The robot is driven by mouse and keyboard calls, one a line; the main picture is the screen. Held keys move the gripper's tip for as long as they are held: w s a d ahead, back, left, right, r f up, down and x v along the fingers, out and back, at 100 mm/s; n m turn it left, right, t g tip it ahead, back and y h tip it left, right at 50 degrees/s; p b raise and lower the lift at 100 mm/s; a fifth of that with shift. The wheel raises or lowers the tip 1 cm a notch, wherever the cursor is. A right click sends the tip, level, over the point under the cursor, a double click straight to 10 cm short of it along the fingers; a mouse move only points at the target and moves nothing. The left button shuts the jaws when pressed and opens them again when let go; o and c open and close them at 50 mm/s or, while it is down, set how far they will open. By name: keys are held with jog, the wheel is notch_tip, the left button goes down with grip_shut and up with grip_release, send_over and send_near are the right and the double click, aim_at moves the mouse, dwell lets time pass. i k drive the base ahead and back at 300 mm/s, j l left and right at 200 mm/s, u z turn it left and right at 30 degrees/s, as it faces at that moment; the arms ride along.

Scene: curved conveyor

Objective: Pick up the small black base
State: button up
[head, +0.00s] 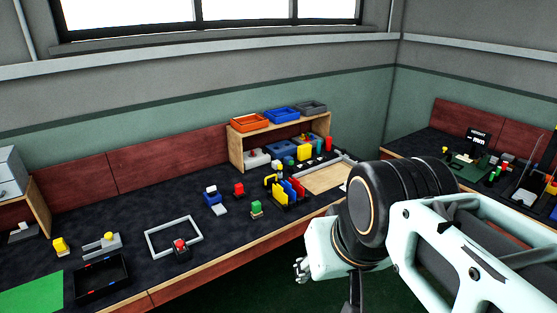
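A small black block with a red top (181,250) stands at the near right corner of a grey rectangular frame (150,243) on the dark workbench. It may be the small black base, but I cannot tell for sure. A black tray (97,291) with small coloured pieces lies at the front left. My gripper (299,270) shows only in small part at the lower middle, beyond the front edge of the bench and to the right of the black block. It is apart from everything on the bench. Its fingers are too small to read, and no held thing shows.
A wooden shelf (238,152) bears orange, blue and grey trays. Several coloured blocks crowd the bench before it. A green mat (32,293) lies at the front left. A second bench (421,149) stands at right. My arm covers the lower right.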

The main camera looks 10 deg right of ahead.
aim_at(93, 282)
jog(key=z, duration=0.2)
jog(key=u, duration=1.65)
jog(key=i+j+z, duration=0.15)
jog(key=i, duration=0.3)
jog(key=i+j+z, duration=0.1)
jog(key=i, duration=0.35)
jog(key=i+j+z, duration=0.15)
jog(key=i, duration=1)
jog(key=l, duration=0.35)
jog(key=k+l+u, duration=0.1)
jog(key=l, duration=0.25)
